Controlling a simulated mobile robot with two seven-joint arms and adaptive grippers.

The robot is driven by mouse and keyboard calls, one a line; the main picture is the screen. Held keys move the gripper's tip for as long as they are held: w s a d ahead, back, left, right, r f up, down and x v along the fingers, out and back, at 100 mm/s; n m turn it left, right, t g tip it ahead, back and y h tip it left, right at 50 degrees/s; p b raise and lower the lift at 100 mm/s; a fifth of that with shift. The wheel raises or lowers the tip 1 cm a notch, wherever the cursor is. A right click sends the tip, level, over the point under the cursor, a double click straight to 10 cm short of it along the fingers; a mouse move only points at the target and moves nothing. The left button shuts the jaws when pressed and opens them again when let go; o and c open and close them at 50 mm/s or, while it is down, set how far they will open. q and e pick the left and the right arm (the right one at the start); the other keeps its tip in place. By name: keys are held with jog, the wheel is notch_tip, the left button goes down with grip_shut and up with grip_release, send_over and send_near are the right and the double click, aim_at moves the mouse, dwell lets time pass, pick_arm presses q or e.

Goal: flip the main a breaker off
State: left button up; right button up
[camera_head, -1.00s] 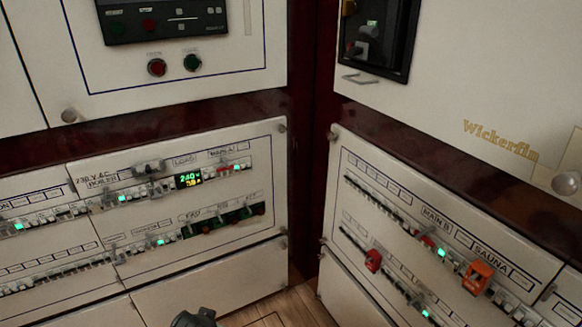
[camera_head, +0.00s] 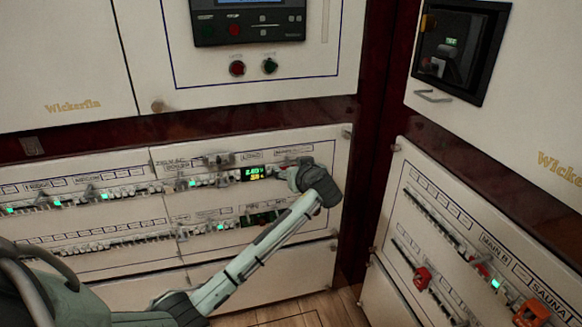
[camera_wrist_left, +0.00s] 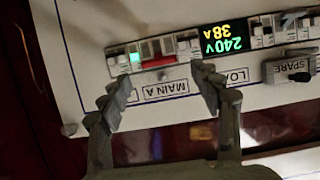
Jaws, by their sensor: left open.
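The Main A breaker, with a red body (camera_wrist_left: 158,61), sits in the upper breaker row beside a green light. Its MAIN A label (camera_wrist_left: 166,90) appears upside down in the left wrist view. My left gripper (camera_wrist_left: 162,82) is open, its fingers on either side of the label and just short of the breaker row. In the head view my left gripper (camera_head: 296,178) is at the right end of the upper row on the left-hand panel and hides the breaker there. Whether the fingers touch the panel cannot be told. My right gripper is not in view.
A green digital display (camera_wrist_left: 224,38) reading 240 V and 38 A sits beside the breaker.

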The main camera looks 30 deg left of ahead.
pick_arm(q)
jog(key=shift+x, duration=1.25)
jog(key=shift+f, duration=0.1)
jog(key=c, duration=1.2)
